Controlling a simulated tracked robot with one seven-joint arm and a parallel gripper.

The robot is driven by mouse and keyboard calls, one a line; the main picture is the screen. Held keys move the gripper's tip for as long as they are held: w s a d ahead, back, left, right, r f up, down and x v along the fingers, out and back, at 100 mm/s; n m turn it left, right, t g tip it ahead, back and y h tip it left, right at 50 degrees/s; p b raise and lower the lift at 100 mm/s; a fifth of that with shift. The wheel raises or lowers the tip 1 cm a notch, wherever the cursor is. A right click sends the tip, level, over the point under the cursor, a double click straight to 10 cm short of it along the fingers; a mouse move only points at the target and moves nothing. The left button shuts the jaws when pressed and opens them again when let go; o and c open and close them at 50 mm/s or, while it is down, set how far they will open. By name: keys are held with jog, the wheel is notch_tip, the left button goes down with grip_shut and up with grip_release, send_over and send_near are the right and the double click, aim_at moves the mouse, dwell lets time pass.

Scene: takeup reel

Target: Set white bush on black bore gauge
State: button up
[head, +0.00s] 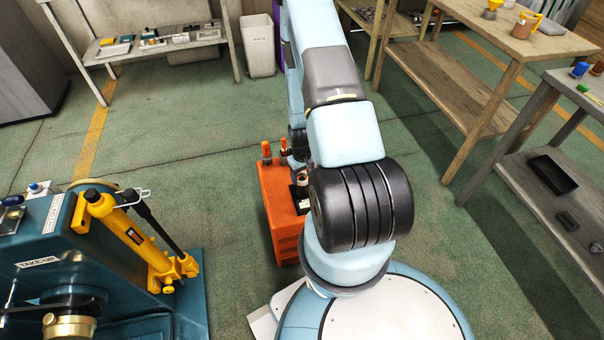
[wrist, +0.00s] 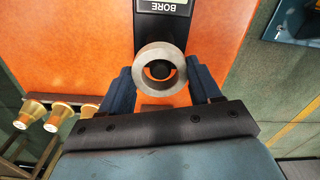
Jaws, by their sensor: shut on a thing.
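The white bush (wrist: 139,70), a pale grey ring, is between the two fingers of my gripper (wrist: 162,84) in the wrist view. My gripper is shut on it from both sides. The black bore gauge (wrist: 162,28), with a "BORE" label, lies on the orange cabinet top directly beyond the bush. Through the bush's hole I see a dark round shape and a little orange. I cannot tell whether the bush touches the gauge or is above it. In the head view my arm hides most of this, with a bit of the gauge (head: 299,196) showing.
The orange cabinet (head: 284,222) stands on the green floor, with orange-topped items (head: 267,150) at its back. Brass-coloured cups (wrist: 58,112) show at the left of the wrist view. The teal take-up machine (head: 110,262) is at left; wooden benches (head: 510,40) stand at right.

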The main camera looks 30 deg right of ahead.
jog(key=shift+f, duration=1.2)
jog(key=o, duration=1.3)
jog(key=shift+c, duration=0.2)
jog(key=shift+r, duration=4.95)
jog(key=shift+r, duration=0.1)
